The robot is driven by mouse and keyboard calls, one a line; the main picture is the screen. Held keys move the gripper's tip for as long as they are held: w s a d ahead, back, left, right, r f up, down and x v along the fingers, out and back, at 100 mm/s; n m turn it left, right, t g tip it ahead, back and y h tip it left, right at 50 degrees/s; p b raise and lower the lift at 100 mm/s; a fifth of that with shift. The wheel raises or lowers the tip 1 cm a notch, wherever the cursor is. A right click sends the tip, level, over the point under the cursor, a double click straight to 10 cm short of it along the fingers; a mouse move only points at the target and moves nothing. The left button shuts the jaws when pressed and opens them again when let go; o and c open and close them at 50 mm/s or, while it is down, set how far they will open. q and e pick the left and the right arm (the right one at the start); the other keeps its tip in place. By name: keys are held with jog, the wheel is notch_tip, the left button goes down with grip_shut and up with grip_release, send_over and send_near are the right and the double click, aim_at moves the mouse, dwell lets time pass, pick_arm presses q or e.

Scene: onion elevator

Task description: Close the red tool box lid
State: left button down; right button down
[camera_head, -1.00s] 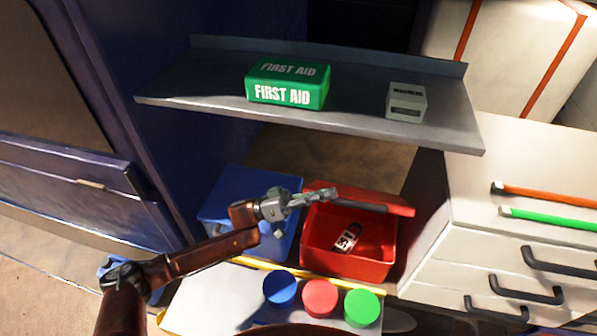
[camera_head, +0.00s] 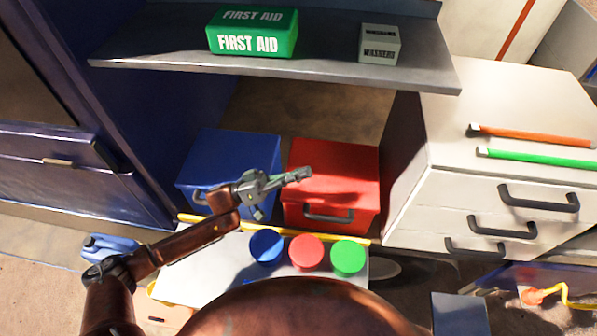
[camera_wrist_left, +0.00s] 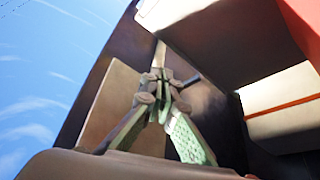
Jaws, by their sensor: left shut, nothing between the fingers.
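The red tool box (camera_head: 350,190) stands below the shelf, to the right of the blue box. Its lid (camera_head: 335,165) lies down flat over the box, and the inside is hidden. A dark handle (camera_head: 328,215) shows on its front. My left gripper (camera_head: 304,174) is shut and empty, at the left part of the red lid in the head view; I cannot tell whether it touches the lid. In the left wrist view the fingers (camera_wrist_left: 165,88) show shut. My right gripper is not in view.
A blue box (camera_head: 228,158) stands left of the red one. A grey shelf (camera_head: 330,72) with a green first aid box (camera_head: 252,32) hangs above. Blue, red and green round buttons (camera_head: 306,252) are in front. A white drawer cabinet (camera_head: 480,190) stands at the right.

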pick_arm(q)
notch_tip(320, 180, up, 4)
jog(key=s+p, duration=0.2)
jog(key=p, duration=0.2)
jog(key=w+a+f+b, duration=0.3)
jog(key=w+a+f, duration=0.1)
jog(key=a, duration=0.5)
jog(key=shift+a+f+b, duration=0.15)
jog(key=shift+b, duration=0.25)
jog(key=shift+s, duration=0.1)
